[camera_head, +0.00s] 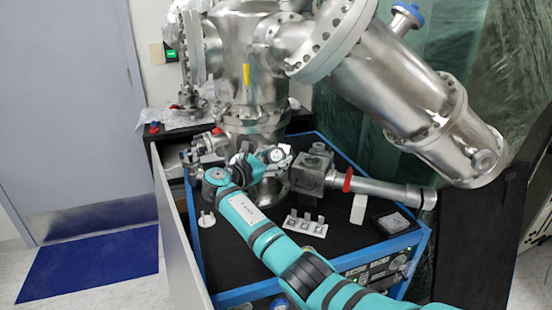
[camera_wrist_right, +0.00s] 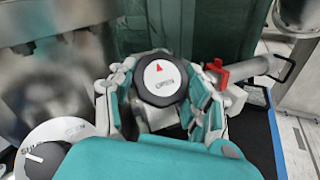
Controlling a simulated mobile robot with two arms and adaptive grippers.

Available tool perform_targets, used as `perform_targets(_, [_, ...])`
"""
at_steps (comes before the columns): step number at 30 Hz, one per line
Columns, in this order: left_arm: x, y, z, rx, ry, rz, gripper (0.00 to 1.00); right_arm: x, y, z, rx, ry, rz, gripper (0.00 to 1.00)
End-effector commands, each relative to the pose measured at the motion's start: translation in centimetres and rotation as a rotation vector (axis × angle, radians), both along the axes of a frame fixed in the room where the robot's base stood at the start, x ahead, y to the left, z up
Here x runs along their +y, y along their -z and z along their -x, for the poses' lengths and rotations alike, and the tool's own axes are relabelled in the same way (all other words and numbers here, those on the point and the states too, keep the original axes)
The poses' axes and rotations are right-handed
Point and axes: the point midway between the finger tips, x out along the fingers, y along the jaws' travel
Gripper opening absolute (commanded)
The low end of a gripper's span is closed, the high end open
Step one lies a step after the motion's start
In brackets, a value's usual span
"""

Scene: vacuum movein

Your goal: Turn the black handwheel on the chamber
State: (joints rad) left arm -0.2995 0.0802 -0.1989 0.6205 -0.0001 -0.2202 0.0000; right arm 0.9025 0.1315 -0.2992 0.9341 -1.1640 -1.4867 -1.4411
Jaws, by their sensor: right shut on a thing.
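In the head view my right arm reaches in from the lower right. Its gripper (camera_head: 266,158) is at the foot of the silver chamber (camera_head: 246,80), where the wheel is small and partly covered. My left gripper is not in view.
A white dial (camera_wrist_right: 58,132) with a dark knob is at the lower left of the right wrist view. A metal valve block (camera_head: 313,172) with a red-ringed tube stands right of my gripper. A small white tray (camera_head: 306,227) lies on the blue-edged black table (camera_head: 232,262).

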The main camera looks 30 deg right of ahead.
Motion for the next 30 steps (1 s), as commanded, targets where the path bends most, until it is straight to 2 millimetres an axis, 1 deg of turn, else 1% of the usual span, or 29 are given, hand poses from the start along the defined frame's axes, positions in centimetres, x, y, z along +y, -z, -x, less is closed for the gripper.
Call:
perform_targets(1, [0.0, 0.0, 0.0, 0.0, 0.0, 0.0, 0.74, 0.0, 0.1, 0.0, 0.001, -0.001, -0.002, 0.51])
perform_targets(6, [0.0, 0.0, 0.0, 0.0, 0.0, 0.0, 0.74, 0.0, 0.1, 0.0, 0.001, -0.001, -0.002, 0.73])
perform_targets(7, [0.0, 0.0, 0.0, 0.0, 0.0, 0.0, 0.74, 0.0, 0.1, 0.0, 0.001, -0.001, -0.002, 0.74])
perform_targets(14, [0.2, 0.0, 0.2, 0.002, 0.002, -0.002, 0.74, 0.1, 0.0, 0.0, 0.001, -0.001, 0.0, 0.74])
perform_targets(17, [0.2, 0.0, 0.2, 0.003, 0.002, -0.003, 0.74, 0.5, 0.0, 0.1, 0.001, -0.003, -0.001, 0.74])
perform_targets(20, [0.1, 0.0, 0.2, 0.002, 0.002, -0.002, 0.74, 1.8, 0.0, 0.4, 0.001, -0.004, -0.002, 0.74])
perform_targets(30, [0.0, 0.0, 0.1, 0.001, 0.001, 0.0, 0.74, 8.7, -0.5, 2.2, 0.001, -0.004, -0.002, 0.74])
